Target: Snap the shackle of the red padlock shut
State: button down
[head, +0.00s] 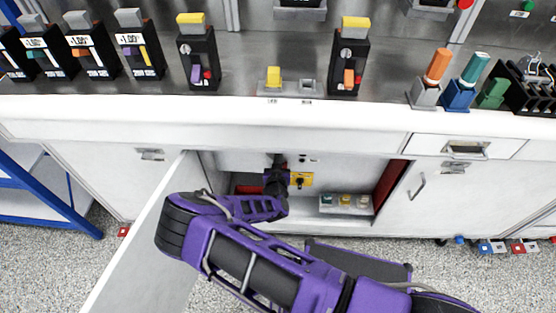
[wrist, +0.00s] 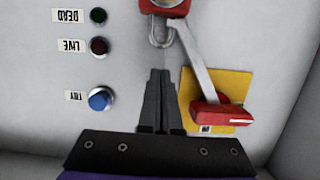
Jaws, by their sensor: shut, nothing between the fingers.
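The red padlock (wrist: 172,9) is at the top edge of the wrist view, partly cut off. Its silver shackle (wrist: 160,36) hangs below the red body; I cannot tell whether it is latched. My gripper (wrist: 160,72) is shut and empty, its fingertips just below the shackle in the picture, apparently apart from it. In the head view my dark wrist (head: 276,180) reaches into an open cabinet, where the padlock cannot be made out.
A grey lever (wrist: 199,65) with a red end (wrist: 222,116) crosses a yellow plate (wrist: 231,88) right of my fingers. A blue button (wrist: 100,99) and two smaller buttons are at left. The open cabinet door (head: 140,245) stands left of my arm.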

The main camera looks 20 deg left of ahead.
jog(key=shift+f, duration=0.85)
jog(key=shift+f, duration=0.1)
jog(key=shift+f+b, duration=0.8)
jog(key=shift+b, duration=0.05)
jog(key=shift+s, duration=0.1)
jog(key=shift+s+d+f, duration=0.1)
jog(key=shift+f, duration=0.1)
notch_tip(320, 180, up, 6)
jog(key=p, duration=0.4)
jog(key=v, duration=0.9)
jog(key=shift+s+f+p, duration=0.2)
jog(key=shift+f+p, duration=0.05)
jog(key=shift+p, duration=0.2)
